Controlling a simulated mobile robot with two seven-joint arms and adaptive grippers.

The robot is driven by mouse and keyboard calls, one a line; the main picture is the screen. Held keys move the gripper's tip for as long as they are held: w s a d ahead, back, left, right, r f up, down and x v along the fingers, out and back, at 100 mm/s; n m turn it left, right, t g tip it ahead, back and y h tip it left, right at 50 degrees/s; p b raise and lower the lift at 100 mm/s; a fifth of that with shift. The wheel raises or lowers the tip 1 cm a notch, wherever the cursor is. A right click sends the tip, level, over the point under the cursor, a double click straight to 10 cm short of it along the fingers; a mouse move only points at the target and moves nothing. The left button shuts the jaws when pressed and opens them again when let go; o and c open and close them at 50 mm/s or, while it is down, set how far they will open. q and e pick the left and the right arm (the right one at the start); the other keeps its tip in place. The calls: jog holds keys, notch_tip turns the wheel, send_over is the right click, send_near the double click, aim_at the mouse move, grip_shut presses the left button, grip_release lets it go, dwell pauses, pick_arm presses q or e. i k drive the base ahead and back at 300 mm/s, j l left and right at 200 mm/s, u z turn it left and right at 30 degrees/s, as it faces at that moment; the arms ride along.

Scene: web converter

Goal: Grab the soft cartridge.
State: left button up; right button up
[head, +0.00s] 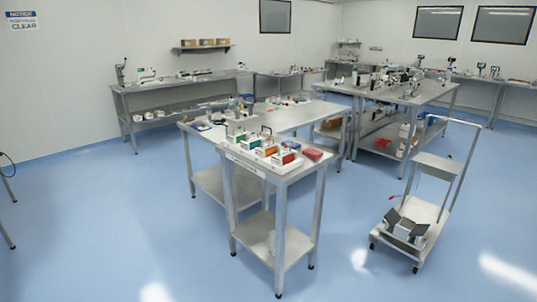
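Several small block-like items with coloured faces stand on the small near metal table (232,153). Among them are a green-faced one (240,138), an orange-faced one (265,151) and a red-faced one (285,158). A separate red item (314,154) lies at the table's right end. Which of these, if any, is the soft cartridge I cannot tell at this size. Neither of my grippers is in the head view.
A longer workbench (300,122) with small items adjoins behind. A wheeled cart (432,212) stands to the right, with dark and white objects on its base. Other benches line the walls. Blue floor (110,230) is open at left and in front.

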aim_at(263, 152)
jog(key=i+l, duration=0.3)
jog(key=i+l+u, duration=0.1)
jog(key=i+l, duration=0.2)
jog(key=i, duration=0.25)
